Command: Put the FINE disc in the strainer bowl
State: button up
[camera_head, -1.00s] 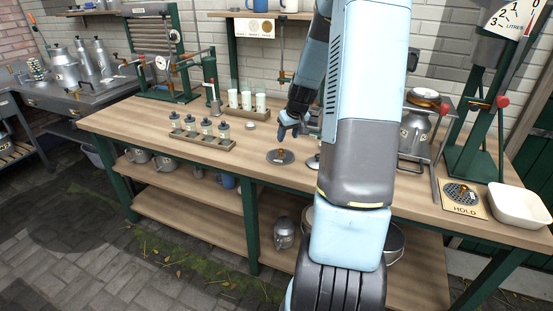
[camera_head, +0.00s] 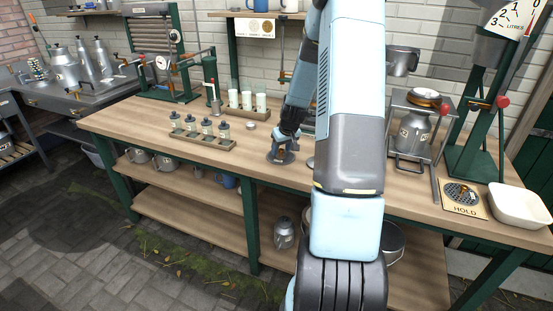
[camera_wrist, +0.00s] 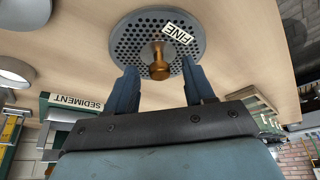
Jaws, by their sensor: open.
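The FINE disc (camera_head: 273,158) lies flat on the bench, a grey perforated round plate with a bronze knob. In the wrist view the disc (camera_wrist: 203,42) shows its white FINE label, and its knob stands between my fingertips. My gripper (camera_wrist: 160,68) is open around the knob, with a gap visible on each side. In the head view my gripper (camera_head: 284,149) is low over the disc and hides part of it. A grey metal vessel (camera_head: 403,61) behind my arm, at the back right, may be the strainer bowl; I cannot tell for sure.
Another perforated disc (camera_head: 461,192) sits on the HOLD card (camera_head: 463,210) near a white tray (camera_head: 520,206). A rack of small bottles (camera_head: 200,138) stands left of my gripper. A metal can (camera_head: 412,135) stands in a frame to the right. The front left bench is clear.

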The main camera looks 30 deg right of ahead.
grip_shut()
dwell(0.5)
jog(key=shift+r, duration=0.1)
